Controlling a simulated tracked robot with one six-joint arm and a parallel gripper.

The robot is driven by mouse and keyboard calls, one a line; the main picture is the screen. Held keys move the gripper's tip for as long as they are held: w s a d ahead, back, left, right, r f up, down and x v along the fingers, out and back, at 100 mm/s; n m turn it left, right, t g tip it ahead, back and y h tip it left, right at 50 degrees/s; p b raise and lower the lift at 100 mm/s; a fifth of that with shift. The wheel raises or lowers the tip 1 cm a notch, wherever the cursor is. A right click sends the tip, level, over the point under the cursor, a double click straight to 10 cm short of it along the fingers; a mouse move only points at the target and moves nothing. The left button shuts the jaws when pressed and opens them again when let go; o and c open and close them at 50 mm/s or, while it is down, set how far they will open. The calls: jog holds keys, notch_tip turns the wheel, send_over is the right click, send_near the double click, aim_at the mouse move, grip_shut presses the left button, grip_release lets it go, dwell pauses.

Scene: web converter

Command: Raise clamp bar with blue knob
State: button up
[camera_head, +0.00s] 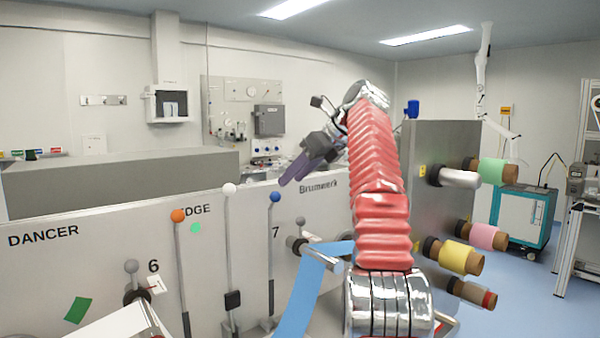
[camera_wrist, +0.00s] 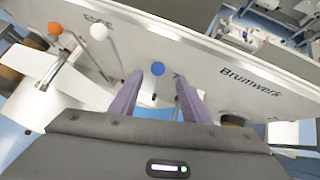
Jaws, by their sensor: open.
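The blue knob (camera_head: 275,197) tops a thin upright rod (camera_head: 272,255) on the front of the grey machine panel, left of the number 7. My gripper (camera_head: 285,181) is open and points down to the left, its purple fingertips just above and right of the knob in the head view. In the wrist view the blue knob (camera_wrist: 157,68) appears between the two spread purple fingers of my gripper (camera_wrist: 160,74), near their tips. I cannot tell if they touch it. The fingers hold nothing. The clamp bar itself cannot be clearly made out.
A white knob (camera_head: 229,189) and an orange knob (camera_head: 178,215) stand on similar rods to the left. A blue strip (camera_head: 303,290) runs over a roller right of the rod. The panel (camera_head: 330,205) is close behind the knob. Coloured rolls (camera_head: 460,257) stick out at right.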

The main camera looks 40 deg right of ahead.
jog(key=shift+v, duration=0.75)
jog(key=shift+s, duration=0.15)
